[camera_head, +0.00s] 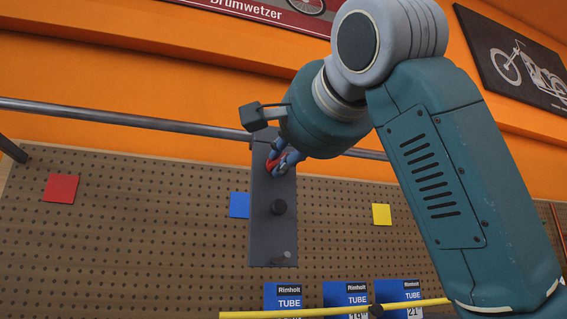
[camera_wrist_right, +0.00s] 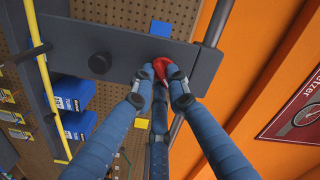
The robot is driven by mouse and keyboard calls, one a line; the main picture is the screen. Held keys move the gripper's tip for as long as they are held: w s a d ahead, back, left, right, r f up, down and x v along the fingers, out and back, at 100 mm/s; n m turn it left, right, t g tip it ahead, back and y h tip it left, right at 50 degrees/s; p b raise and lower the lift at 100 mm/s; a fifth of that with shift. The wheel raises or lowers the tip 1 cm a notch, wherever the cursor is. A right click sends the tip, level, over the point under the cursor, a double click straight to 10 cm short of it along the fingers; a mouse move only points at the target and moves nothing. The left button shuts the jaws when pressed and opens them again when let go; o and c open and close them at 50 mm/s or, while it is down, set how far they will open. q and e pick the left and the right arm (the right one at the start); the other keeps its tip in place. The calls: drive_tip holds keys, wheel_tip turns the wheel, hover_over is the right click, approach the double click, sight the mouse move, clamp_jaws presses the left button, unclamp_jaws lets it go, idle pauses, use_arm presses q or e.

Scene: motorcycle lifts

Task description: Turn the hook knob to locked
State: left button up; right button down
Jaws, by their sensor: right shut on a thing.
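A dark grey upright plate (camera_head: 262,240) hangs in front of the pegboard. A red knob (camera_head: 271,167) is near its top, and it also shows in the right wrist view (camera_wrist_right: 161,66). A black round knob (camera_head: 278,207) sits at the plate's middle and a small grey peg (camera_head: 287,257) near its bottom. My right gripper (camera_head: 279,160) is shut on the red knob, its blue fingers around it and hiding part of it. No lock marking is readable, so I cannot tell the knob's setting. My left gripper is not in view.
A metal rail (camera_head: 120,117) runs across the wall behind the plate's top. The pegboard (camera_head: 130,240) carries red (camera_head: 61,188), blue (camera_head: 239,205) and yellow (camera_head: 382,214) squares. Blue tube boxes (camera_head: 345,293) and a yellow bar (camera_head: 330,310) are below.

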drive_tip(key=shift+f+n, duration=0.1)
drive_tip(key=shift+n, duration=4.8)
drive_tip(key=c, duration=1.7)
unclamp_jaws()
drive_tip(key=shift+r, duration=0.2)
